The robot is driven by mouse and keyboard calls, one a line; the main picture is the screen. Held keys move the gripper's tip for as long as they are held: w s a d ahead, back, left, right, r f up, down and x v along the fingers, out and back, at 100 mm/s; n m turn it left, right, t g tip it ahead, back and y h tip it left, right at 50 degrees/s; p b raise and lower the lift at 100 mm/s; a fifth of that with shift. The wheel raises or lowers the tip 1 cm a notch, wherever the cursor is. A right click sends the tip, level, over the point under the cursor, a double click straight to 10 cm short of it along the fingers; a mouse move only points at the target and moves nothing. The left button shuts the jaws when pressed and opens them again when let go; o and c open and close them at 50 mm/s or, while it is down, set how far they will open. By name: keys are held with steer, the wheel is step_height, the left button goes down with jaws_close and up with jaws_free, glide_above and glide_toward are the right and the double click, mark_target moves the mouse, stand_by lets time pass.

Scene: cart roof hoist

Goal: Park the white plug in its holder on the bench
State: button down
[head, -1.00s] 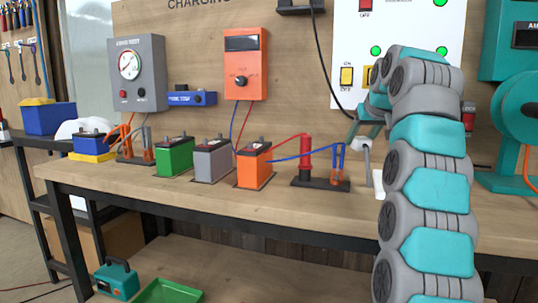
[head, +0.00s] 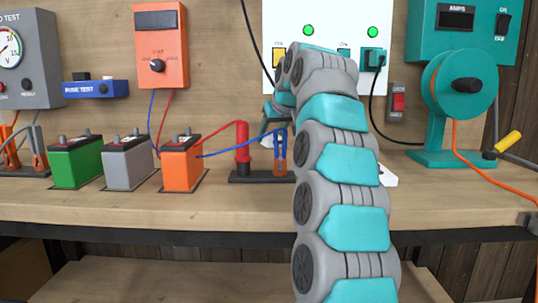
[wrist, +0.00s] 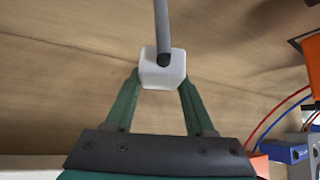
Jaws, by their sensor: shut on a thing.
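The white plug (wrist: 163,68) is between the green fingertips of my gripper (wrist: 160,82) in the wrist view, with a grey rod or cable running up from it. My gripper is shut on it. In the head view my gripper (head: 268,122) is at the back of the bench, above and behind the blue clamp, partly hidden by my arm.
A stand with red and blue clamps (head: 262,177) is left of my arm. Orange (head: 181,169), grey (head: 127,166) and green (head: 76,165) batteries stand further left. A teal cable reel (head: 458,95) is at the right. Bare bench (head: 450,205) lies before it.

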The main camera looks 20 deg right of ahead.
mark_target(270, 161)
steer(key=shift+f, duration=0.4)
steer(key=shift+f, duration=1.7)
steer(key=shift+f, duration=0.1)
steer(key=shift+c, duration=1.3)
jaws_free()
steer(key=shift+b, duration=0.3)
steer(key=v, duration=1.2)
